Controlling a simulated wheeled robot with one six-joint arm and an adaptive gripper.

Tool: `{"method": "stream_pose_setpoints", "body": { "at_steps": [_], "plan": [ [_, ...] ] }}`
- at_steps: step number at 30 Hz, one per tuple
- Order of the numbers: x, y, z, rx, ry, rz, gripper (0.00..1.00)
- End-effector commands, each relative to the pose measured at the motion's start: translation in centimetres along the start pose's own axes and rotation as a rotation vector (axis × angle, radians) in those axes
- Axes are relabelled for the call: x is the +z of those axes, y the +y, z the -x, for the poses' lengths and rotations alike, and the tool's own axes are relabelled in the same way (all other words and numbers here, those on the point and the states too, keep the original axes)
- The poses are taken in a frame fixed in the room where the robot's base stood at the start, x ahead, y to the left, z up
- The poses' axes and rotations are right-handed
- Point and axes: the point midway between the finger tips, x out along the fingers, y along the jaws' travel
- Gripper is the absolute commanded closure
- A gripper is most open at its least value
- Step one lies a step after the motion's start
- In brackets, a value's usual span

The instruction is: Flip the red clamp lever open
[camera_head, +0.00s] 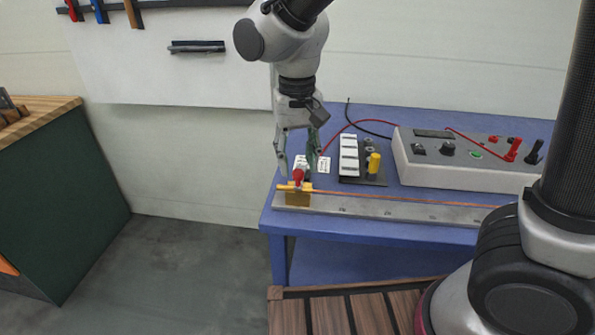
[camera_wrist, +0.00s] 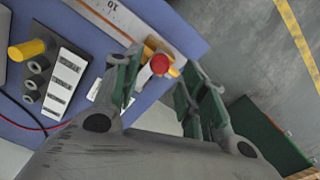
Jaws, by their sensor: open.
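The red clamp lever (camera_head: 298,175) stands on a yellow-brown clamp block (camera_head: 297,198) at the left end of a metal rail. In the wrist view the red lever end (camera_wrist: 159,64) shows between the fingertips, beyond them. The clamp block (camera_wrist: 176,70) is partly hidden by the fingers in that view. My gripper (camera_head: 297,172) points down over the lever with its fingers apart on either side. It also shows in the wrist view (camera_wrist: 158,85), open with nothing between the pads. I cannot tell whether a finger touches the lever.
The metal rail (camera_head: 385,207) with a copper rod runs along the front of the blue table (camera_head: 325,230). A terminal board with a yellow post (camera_head: 373,162) stands behind it. A grey instrument box (camera_head: 460,165) is at the right. The floor left of the table is clear.

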Motion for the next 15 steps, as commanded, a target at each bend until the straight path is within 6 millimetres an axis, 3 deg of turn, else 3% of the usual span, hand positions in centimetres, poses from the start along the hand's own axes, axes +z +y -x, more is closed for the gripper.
{"method": "stream_pose_setpoints", "body": {
  "at_steps": [6,15],
  "plan": [
    [0.0,0.1,-3.1,0.001,-0.001,0.001,0.58],
    [0.0,0.1,-3.9,0.0,0.0,0.001,0.58]
  ]
}}
